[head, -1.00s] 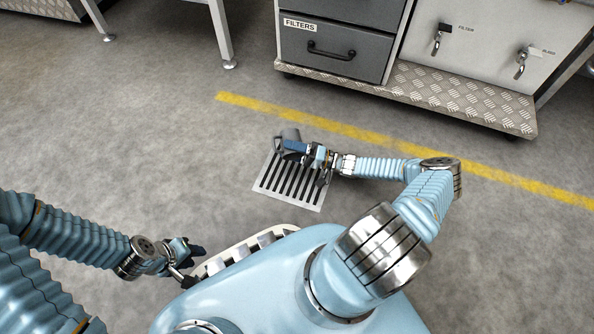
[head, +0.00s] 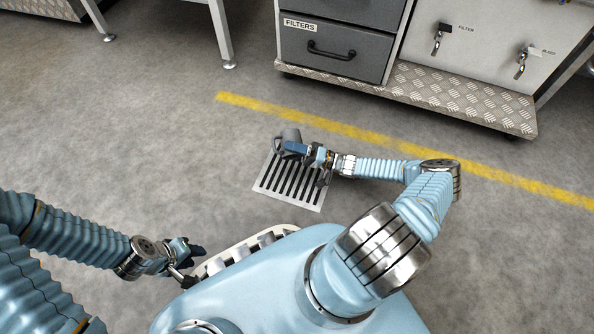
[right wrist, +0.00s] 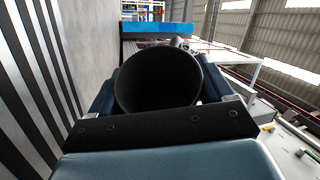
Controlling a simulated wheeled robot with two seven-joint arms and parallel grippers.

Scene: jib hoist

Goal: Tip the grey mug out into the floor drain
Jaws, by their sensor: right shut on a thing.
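The grey mug (head: 291,134) is over the far end of the floor drain (head: 287,185), a pale plate with dark slots. My right gripper (head: 296,147) is shut on the mug. In the right wrist view the mug (right wrist: 157,80) shows as a dark round shape between the two blue fingers, and the slotted drain (right wrist: 42,80) runs down the left side. The mug appears tipped on its side; its contents cannot be made out. My left gripper (head: 192,263) is at the lower left, empty, with its dark fingers apart.
A grey cabinet with a FILTERS drawer (head: 335,48) stands at the back, with a metal tread-plate ledge (head: 460,95) to its right. A yellow floor line (head: 400,148) runs between the ledge and the drain. The floor left of the drain is clear.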

